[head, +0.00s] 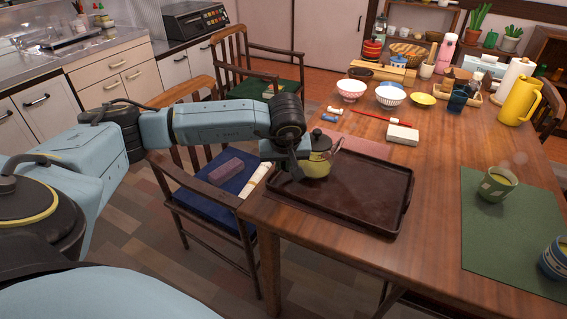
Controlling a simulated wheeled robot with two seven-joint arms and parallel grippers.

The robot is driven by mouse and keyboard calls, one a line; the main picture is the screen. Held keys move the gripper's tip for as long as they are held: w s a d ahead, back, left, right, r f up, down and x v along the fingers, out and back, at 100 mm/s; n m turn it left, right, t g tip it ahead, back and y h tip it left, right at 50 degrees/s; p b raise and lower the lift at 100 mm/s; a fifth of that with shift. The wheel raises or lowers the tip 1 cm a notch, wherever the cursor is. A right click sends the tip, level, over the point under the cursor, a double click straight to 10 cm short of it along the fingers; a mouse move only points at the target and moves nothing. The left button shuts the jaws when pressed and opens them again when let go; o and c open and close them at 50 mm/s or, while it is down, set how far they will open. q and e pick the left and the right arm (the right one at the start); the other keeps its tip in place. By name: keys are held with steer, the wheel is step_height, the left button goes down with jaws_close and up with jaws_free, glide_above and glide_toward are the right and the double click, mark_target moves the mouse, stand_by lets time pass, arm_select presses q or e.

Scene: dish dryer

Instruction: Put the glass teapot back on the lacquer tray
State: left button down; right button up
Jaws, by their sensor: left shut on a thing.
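The glass teapot (318,164), with a yellowish-green body and a lid on top, is upright at the back left corner of the dark lacquer tray (372,223). My left gripper (301,160) is shut on the teapot from its left side. The gripper hides part of the teapot's left side. I cannot tell whether the teapot's base touches the tray or hangs just above it. The rest of the tray is empty. My right gripper is not in view.
A pinkish mat (362,146) lies behind the tray, with a small white box (403,134) and a red stick beyond. Bowls (390,95) stand farther back. On the right, a green mat (500,237) holds a green cup (496,184) and a blue cup.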

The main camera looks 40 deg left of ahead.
arm_select(q)
steer(key=c, duration=1.8)
jaws_free()
steer(key=shift+f, duration=0.1)
steer(key=o, duration=0.3)
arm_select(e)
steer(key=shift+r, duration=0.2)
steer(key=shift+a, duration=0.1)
arm_select(q)
steer(key=p+v, duration=0.3)
steer(key=v, duration=0.9)
steer(key=shift+p, duration=0.35)
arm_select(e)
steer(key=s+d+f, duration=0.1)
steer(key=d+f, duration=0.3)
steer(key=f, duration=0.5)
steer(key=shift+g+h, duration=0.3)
arm_select(q)
steer(key=shift+d, duration=0.1)
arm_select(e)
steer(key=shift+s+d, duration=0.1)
